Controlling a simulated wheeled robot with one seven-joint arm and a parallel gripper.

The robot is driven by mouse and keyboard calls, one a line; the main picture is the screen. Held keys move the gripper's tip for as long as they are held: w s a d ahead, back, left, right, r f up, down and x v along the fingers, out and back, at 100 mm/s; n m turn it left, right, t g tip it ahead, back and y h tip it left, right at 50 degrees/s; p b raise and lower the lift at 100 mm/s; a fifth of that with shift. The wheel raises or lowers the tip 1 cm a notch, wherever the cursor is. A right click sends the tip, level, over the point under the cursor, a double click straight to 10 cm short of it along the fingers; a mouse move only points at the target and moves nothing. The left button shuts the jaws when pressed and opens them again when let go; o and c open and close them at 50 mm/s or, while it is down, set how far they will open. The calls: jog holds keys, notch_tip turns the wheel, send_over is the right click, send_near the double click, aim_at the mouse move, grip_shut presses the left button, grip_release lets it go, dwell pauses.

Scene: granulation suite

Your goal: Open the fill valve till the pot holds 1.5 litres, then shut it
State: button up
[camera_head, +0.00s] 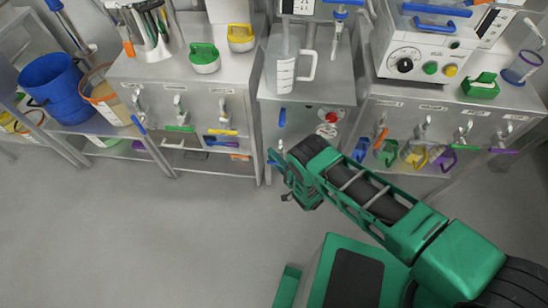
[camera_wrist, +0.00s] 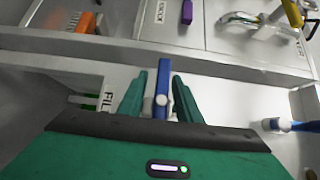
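A clear graduated pot (camera_head: 287,72) with a side handle stands upright on the middle steel cabinet; I cannot make out a liquid level in it. In the wrist view a blue lever (camera_wrist: 162,88) on a pale stem lies between the two green fingers of my gripper (camera_wrist: 160,92). The fingers are apart, with a narrow gap visible beside the lever. A partly hidden label (camera_wrist: 107,100) reading "FIL" is to the left of the lever. In the head view my gripper (camera_head: 277,162) is low in front of the middle cabinet (camera_head: 300,150).
Another blue lever (camera_wrist: 285,125) is to the right in the wrist view. A red button (camera_head: 331,117) is on the middle cabinet's front. Coloured taps line the side cabinets. A blue bucket (camera_head: 52,85) stands at left. The floor (camera_head: 150,230) in front is clear.

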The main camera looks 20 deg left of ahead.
grip_shut()
jog(key=shift+f, duration=0.1)
jog(key=shift+w+d+f+n+h, duration=0.2)
jog(key=shift+d+f+n+h, duration=0.25)
jog(key=shift+n+h, duration=1.4)
jog(key=shift+w+d+f+n+h, duration=0.15)
jog(key=shift+d+f+n+h, duration=0.3)
jog(key=shift+n+h, duration=1.4)
jog(key=shift+w+d+f+n+h, duration=0.25)
jog(key=shift+d+n+h, duration=0.4)
jog(key=shift+h, duration=2.35)
